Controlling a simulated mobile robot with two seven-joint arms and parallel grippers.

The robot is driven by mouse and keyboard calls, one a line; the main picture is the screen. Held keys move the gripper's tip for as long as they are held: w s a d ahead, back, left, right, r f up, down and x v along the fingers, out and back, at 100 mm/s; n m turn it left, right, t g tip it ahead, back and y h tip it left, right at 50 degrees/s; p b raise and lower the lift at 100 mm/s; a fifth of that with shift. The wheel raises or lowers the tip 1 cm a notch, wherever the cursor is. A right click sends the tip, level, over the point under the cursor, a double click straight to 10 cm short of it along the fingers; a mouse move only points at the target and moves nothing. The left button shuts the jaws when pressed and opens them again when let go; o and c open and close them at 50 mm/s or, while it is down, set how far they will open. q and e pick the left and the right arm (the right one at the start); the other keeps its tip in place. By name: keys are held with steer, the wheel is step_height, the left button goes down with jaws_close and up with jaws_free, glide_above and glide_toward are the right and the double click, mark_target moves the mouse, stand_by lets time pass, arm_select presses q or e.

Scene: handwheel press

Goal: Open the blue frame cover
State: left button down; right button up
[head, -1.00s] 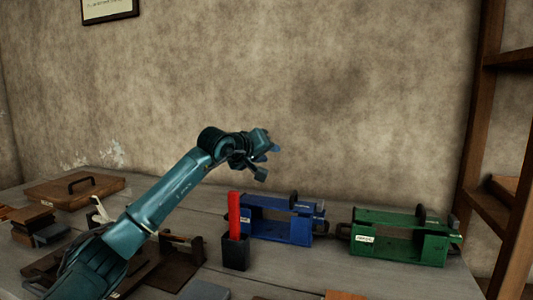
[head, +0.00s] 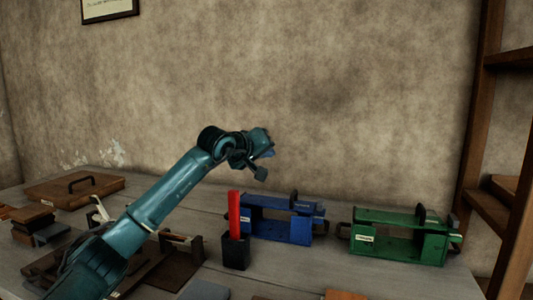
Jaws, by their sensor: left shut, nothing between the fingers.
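The blue frame (head: 283,227) stands on the table right of the middle. It is a box-like press frame with a pale label on its left post and a dark handle at its top right. I cannot tell for certain whether its cover is open or closed. My left gripper (head: 268,163) is raised in the air, above and a little left of the blue frame, apart from it. It is shut and empty. My right gripper is not in view.
A dark cup (head: 236,253) holding a red bar (head: 234,214) stands just left of the blue frame. A green frame (head: 398,246) stands to its right. A wooden board with a handle (head: 75,188) lies far left. A wooden shelf (head: 490,212) rises at the right edge.

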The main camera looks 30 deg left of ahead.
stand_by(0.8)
arm_select(q)
steer(key=c, duration=1.5)
jaws_free()
steer(key=b+v, duration=0.1)
steer(key=v, duration=1.2)
steer(key=shift+s, duration=0.1)
